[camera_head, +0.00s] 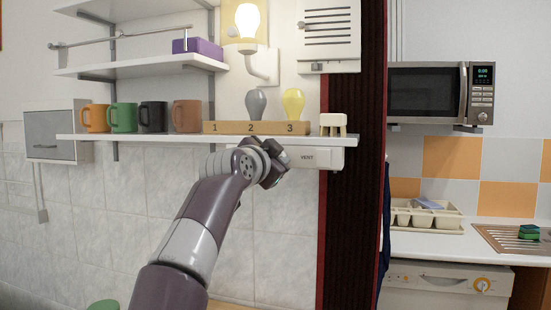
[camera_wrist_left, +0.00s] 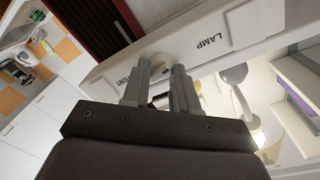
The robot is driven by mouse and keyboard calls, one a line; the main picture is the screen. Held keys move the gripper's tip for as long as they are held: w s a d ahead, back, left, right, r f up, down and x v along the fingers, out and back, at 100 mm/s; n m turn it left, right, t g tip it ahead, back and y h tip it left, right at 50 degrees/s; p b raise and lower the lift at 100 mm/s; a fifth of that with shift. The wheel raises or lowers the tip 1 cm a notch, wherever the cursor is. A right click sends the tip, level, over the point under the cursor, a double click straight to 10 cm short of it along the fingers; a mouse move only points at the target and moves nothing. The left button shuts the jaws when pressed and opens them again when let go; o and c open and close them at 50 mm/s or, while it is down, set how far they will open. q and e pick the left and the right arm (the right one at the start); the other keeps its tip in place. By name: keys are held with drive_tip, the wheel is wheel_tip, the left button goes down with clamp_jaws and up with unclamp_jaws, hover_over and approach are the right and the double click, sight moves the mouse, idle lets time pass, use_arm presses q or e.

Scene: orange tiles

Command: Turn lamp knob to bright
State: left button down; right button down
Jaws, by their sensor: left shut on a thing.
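The lamp knob (camera_wrist_left: 158,57) is a pale round knob on a white control panel (camera_wrist_left: 255,22), between the printed words LAMP and VENT. My left gripper (camera_wrist_left: 160,70) has its two grey fingers shut on the sides of the knob. In the head view, my left gripper (camera_head: 272,166) is at the panel (camera_head: 325,157) under the long shelf, and my wrist hides the knob and the word LAMP. The wall lamp (camera_head: 247,20) above the shelf is lit, with a glowing bulb and a yellowish shade. My right gripper is not in view.
The long white shelf (camera_head: 185,137) just above my gripper holds several mugs, a numbered wooden block (camera_head: 228,128), a grey bulb (camera_head: 255,104), a yellow bulb (camera_head: 293,104) and a small stool (camera_head: 333,124). A dark ribbed column (camera_head: 350,200) stands to the right.

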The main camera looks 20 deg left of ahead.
use_arm(q)
drive_tip(key=shift+w+f, duration=0.15)
drive_tip(key=shift+f, duration=0.15)
drive_tip(key=c, duration=0.9)
unclamp_jaws()
drive_tip(key=shift+r, duration=0.1)
drive_tip(key=shift+s, duration=0.2)
drive_tip(key=s+b, duration=0.2)
drive_tip(key=s, duration=0.2)
drive_tip(key=s+a+b, duration=0.1)
drive_tip(key=s, duration=0.3)
drive_tip(key=s+b, duration=0.2)
drive_tip(key=s, duration=0.2)
drive_tip(key=shift+s+a+r+b, duration=0.15)
drive_tip(key=shift+s+r+b, duration=0.05)
drive_tip(key=shift+b, duration=0.15)
